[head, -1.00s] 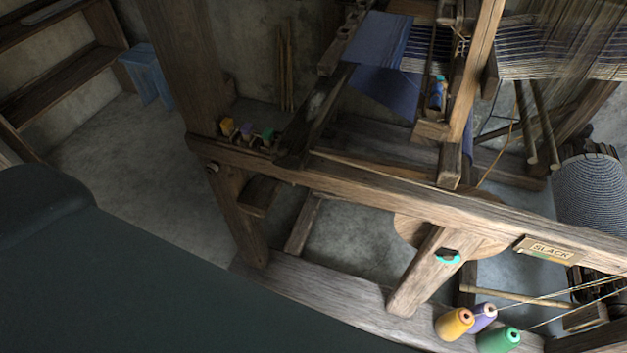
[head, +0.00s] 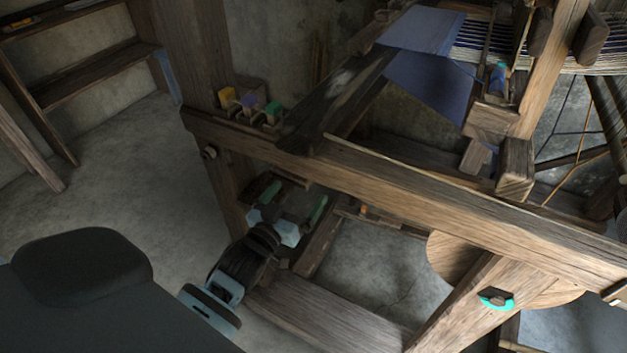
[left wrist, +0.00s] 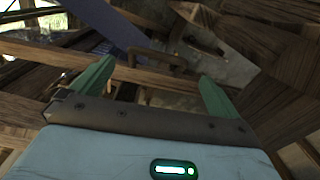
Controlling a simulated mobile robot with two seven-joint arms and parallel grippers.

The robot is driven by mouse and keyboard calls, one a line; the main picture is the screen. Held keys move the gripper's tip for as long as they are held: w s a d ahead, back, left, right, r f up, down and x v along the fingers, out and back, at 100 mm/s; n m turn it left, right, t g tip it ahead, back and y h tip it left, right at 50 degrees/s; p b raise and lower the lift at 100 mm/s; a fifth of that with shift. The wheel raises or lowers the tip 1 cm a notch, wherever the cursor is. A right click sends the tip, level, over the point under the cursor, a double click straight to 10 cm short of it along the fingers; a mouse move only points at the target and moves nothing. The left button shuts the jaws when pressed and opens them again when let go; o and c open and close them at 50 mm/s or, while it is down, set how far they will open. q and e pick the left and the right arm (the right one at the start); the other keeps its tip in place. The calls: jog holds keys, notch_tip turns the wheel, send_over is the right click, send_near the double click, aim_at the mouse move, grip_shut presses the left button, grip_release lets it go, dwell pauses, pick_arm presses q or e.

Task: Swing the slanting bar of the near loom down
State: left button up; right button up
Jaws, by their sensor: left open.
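A pale wooden slanting bar (head: 462,312) leans in front of a round wooden disc (head: 452,255), below the near loom's long side beam (head: 400,190). A teal-ringed hole shows near its upper end, and its lower end runs out of the head view. My left gripper (head: 292,204) is open, with green fingers, below the side beam and left of the bar, apart from it. In the left wrist view my left gripper (left wrist: 155,80) has its fingers wide apart; a brown wooden piece (left wrist: 150,55) appears beyond them, and contact cannot be told. My right gripper is out of view.
Several coloured pieces (head: 250,103) sit in a rack at the beam's left end. A thick post (head: 195,60) rises there. Blue cloth (head: 430,75) hangs at the back. A lower rail (head: 325,315) lies under the gripper. Bare floor (head: 120,185) is free at left.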

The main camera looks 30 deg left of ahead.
pick_arm(q)
jog(key=shift+w+a+b, duration=0.2)
jog(key=shift+w+b, duration=0.15)
jog(key=shift+w, duration=3.55)
jog(key=shift+c, duration=0.3)
